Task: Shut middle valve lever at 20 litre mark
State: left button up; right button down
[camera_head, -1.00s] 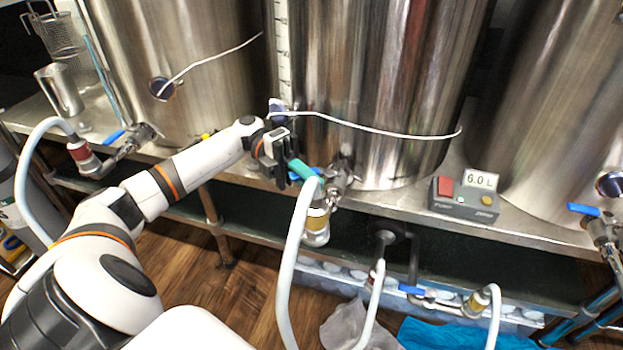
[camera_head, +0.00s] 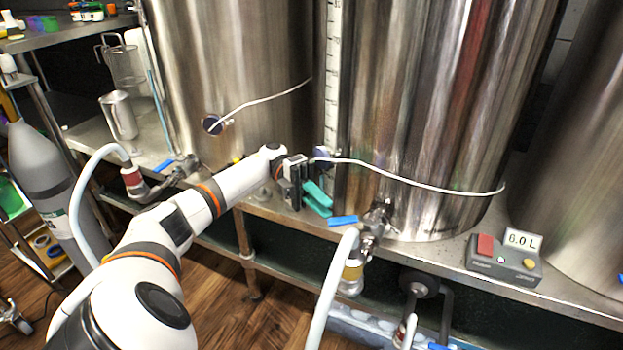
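The middle valve (camera_head: 376,222) sits low on the front of the middle steel vessel (camera_head: 420,130). Its blue lever (camera_head: 343,220) points left, roughly level. A pale hose (camera_head: 335,285) hangs from the valve. My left gripper (camera_head: 318,200) is just up and left of the lever, by the vessel's lower left side. Its two teal fingers show apart, with nothing seen between them, and it looks clear of the lever. A white level scale (camera_head: 333,75) runs up the vessel's left side; its marks are too small to read. My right gripper is out of view.
A meter box (camera_head: 503,262) with a red and a yellow button stands on the steel bench right of the valve; its small display reads about 0.0 or 6.0 L. A white cable (camera_head: 420,183) crosses the vessel above the valve. The left vessel's valve has a blue lever (camera_head: 164,165).

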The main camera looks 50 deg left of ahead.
pick_arm(q)
jog(key=shift+w+a+b, duration=0.2)
jog(key=shift+a+b, duration=0.2)
jog(key=shift+a, duration=0.55)
jog(key=shift+w+a+b, duration=0.15)
jog(key=shift+a+b, duration=0.25)
jog(key=shift+a, duration=0.55)
